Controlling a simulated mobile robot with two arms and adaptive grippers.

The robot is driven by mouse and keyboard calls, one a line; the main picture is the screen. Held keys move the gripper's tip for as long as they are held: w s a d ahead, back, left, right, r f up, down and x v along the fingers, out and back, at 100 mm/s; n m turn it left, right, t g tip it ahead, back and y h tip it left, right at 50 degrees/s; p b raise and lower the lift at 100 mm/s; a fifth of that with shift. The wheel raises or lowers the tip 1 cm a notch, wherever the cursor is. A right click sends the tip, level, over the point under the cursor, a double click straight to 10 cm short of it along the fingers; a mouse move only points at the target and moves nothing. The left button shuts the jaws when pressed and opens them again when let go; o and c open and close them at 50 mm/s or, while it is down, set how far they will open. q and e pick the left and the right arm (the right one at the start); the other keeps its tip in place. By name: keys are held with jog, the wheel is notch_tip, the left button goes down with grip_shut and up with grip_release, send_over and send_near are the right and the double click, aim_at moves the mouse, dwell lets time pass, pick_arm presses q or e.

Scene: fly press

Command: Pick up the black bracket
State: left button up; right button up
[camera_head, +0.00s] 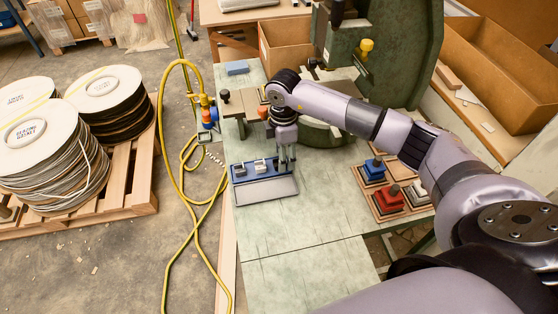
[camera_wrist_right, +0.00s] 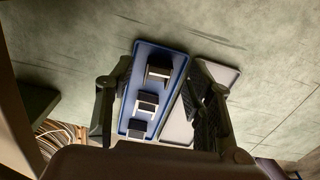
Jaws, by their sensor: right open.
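A blue tray (camera_head: 262,177) lies on the green bench top and holds small brackets. In the right wrist view the blue tray (camera_wrist_right: 176,72) holds three brackets in a row: one bracket (camera_wrist_right: 158,73), a middle one (camera_wrist_right: 147,103) and another (camera_wrist_right: 138,128), dark with pale faces. My right gripper (camera_head: 287,160) points down over the tray's right end. In the wrist view its open fingers (camera_wrist_right: 160,105) stand either side of the row, empty. My left gripper is out of view.
A grey plate or tray (camera_head: 266,190) lies beside the blue tray. The green press (camera_head: 400,50) stands at the back. Blue (camera_head: 374,170) and red (camera_head: 388,200) blocks sit to the right. A yellow hose (camera_head: 162,130) runs left of the bench. The front bench top is clear.

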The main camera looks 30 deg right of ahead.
jog(key=shift+f, duration=0.8)
jog(key=shift+c, duration=0.3)
grip_shut()
